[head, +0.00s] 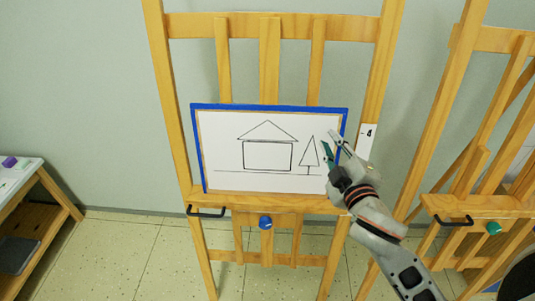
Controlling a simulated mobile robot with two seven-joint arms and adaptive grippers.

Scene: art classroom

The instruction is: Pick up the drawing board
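The drawing board (232,157) is a white sheet with a blue frame, showing a line drawing of a house and a tree. It stands on the ledge of a wooden easel (262,202), leaning back and slightly tilted in the picture. My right gripper (328,138) comes in from the lower right and overlaps the board's right edge. Its fingers look parted, one with a teal pad, and both show in front of the board. I cannot tell whether they touch it. The gripper hides part of the right frame and lower right corner. My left gripper is not in view.
A second easel (468,203) stands close on the right, with a green knob. The board's easel has a blue knob (265,222) and a black handle (206,212). A low table (30,172) stands at the left. Tiled floor between the table and easel is clear.

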